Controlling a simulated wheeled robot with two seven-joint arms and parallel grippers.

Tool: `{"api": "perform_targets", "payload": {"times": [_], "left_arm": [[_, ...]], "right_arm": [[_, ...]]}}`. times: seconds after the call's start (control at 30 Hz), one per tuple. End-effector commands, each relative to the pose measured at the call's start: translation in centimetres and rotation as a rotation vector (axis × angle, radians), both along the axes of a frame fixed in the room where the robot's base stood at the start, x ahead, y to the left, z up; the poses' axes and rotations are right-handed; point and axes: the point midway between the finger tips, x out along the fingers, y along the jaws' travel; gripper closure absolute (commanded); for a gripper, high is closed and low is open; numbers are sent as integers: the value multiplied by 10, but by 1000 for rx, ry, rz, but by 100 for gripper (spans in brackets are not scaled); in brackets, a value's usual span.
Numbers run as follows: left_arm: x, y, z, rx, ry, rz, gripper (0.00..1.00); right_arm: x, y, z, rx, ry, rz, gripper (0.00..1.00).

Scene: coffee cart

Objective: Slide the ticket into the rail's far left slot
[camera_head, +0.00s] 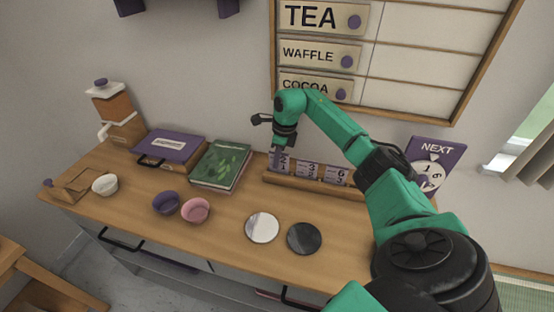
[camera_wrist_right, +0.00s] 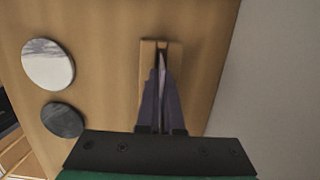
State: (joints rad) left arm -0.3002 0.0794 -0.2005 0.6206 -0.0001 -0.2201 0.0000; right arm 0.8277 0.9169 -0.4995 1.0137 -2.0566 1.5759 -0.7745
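The wooden rail (camera_head: 335,191) stands at the back right of the counter; its end also shows in the right wrist view (camera_wrist_right: 146,58). Two numbered tickets stand in it, one near the middle (camera_head: 308,169) and one to the right (camera_head: 337,174). My right gripper (camera_head: 281,153) points down over the rail's left end with a purple-and-white ticket (camera_head: 280,162) at its fingertips. In the right wrist view the fingers (camera_wrist_right: 162,85) close around its thin edge. The ticket is upright; I cannot tell whether its lower edge is inside the slot. My left gripper is out of view.
A green book (camera_head: 220,164) lies just left of the rail. A white disc (camera_head: 262,228) and a black disc (camera_head: 304,238) lie in front. A purple NEXT sign (camera_head: 433,165) stands right, and the menu board (camera_head: 400,60) hangs behind my arm.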

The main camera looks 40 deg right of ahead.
Motion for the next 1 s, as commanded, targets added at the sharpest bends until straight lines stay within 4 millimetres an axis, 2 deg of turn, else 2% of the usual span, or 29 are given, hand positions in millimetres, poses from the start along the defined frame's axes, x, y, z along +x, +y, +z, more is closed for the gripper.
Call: {"api": "perform_targets", "payload": {"times": [0.4, 0.47, 0.5, 0.83, 1.0], "left_arm": [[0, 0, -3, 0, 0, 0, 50], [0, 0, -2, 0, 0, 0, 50], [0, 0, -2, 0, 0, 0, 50], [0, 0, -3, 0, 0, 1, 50], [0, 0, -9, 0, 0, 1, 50]], "right_arm": [[0, 0, -4, -1, -1, 0, 100], [0, 0, -4, -1, -1, 0, 77], [0, 0, -4, -1, -1, 0, 62], [0, 0, -3, -1, -1, 0, 62], [-2, -3, 16, -2, -4, -1, 62]]}}
